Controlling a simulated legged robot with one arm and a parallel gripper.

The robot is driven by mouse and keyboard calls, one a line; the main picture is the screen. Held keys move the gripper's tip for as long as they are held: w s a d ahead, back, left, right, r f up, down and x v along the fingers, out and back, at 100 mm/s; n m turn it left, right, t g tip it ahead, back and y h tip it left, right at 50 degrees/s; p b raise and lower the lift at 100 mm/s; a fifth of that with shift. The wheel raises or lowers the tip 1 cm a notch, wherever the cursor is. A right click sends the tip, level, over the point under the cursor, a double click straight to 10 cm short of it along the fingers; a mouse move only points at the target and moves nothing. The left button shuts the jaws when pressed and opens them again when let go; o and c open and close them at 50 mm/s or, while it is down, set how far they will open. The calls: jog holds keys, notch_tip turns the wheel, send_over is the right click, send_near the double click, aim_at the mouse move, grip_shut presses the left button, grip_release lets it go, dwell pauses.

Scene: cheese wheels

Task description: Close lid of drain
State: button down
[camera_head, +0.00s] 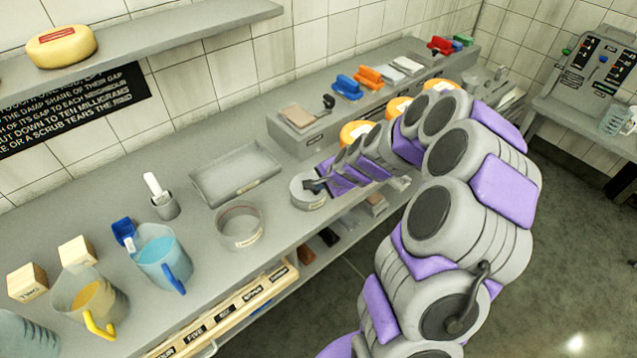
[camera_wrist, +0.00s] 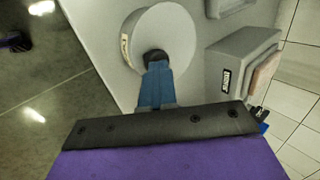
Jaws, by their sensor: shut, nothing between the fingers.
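My gripper (camera_head: 313,185) is low over the counter, at a round grey drum-shaped thing (camera_head: 304,194) with a pale label on its side. In the wrist view its round, flat pale top (camera_wrist: 178,32) shows. My gripper (camera_wrist: 155,58) is shut, with its dark tip over or against that top; I cannot tell whether it touches. A wider round vessel (camera_head: 240,228) with a label stands to the left, open at the top. No part is clearly marked as a drain or a lid, so I cannot tell which they are.
The counter holds an empty shallow tray (camera_head: 235,172), a blue-handled jug (camera_head: 160,258), a yellow-handled jug (camera_head: 88,300) and a grey box (camera_head: 300,132). Orange-topped round things stand close behind my arm. The counter's front edge is near, with a shelf below.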

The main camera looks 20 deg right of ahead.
jog(key=shift+s+f, duration=0.3)
jog(key=shift+f, duration=0.15)
jog(key=shift+r, duration=0.1)
jog(key=s+d+f+p+v, duration=0.15)
jog(key=p+v, duration=0.25)
jog(key=v, duration=0.8)
jog(key=s+a+r+n+g+y, duration=0.1)
jog(key=s+a+r+n+g, duration=0.2)
jog(key=s+a, duration=0.35)
jog(key=s+a+r+n+g, duration=0.1)
jog(key=s+a+r+n, duration=0.35)
jog(key=a+n, duration=0.2)
jog(key=s+r+n+g+h, duration=0.1)
jog(key=s+r+n+g, duration=0.1)
jog(key=s, duration=0.7)
jog(key=s+a+r+n+g+h, duration=0.1)
jog(key=s+r+n+g+h, duration=0.1)
jog(key=s, duration=0.8)
jog(key=shift+n+b, duration=0.3)
jog(key=shift+n, duration=0.35)
